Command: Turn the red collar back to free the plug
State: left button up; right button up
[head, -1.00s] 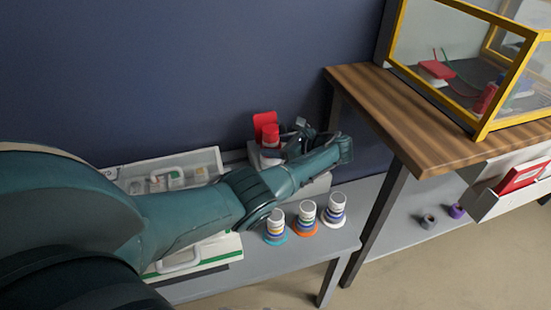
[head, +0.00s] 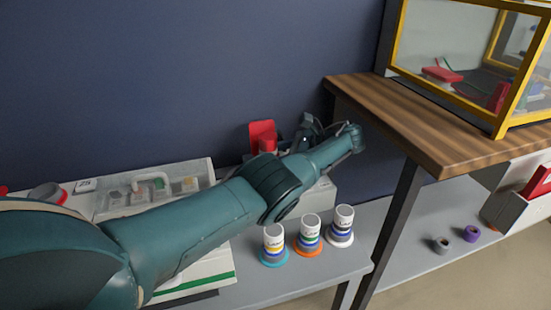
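A red plug or collar (head: 267,144) stands on a light grey socket box (head: 318,199) against the blue wall, with a raised red lid (head: 261,131) behind it. My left arm reaches across from the left and covers the lower part of the red piece and much of the box. My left gripper (head: 306,133) shows as dark parts just right of the red piece, near the wrist. Its fingertips are not clear, so I cannot tell whether it touches the red piece or is open. My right gripper is not in view.
Several labelled cylinders, including one with a teal base (head: 273,246), stand in front of my arm on the grey bench (head: 350,262). A tray of parts (head: 110,205) lies left. A wooden table (head: 400,125) with a yellow-framed case (head: 470,65) rises at right.

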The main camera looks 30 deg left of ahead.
pick_arm(q)
jog(key=o, duration=1)
jog(key=shift+r, duration=0.15)
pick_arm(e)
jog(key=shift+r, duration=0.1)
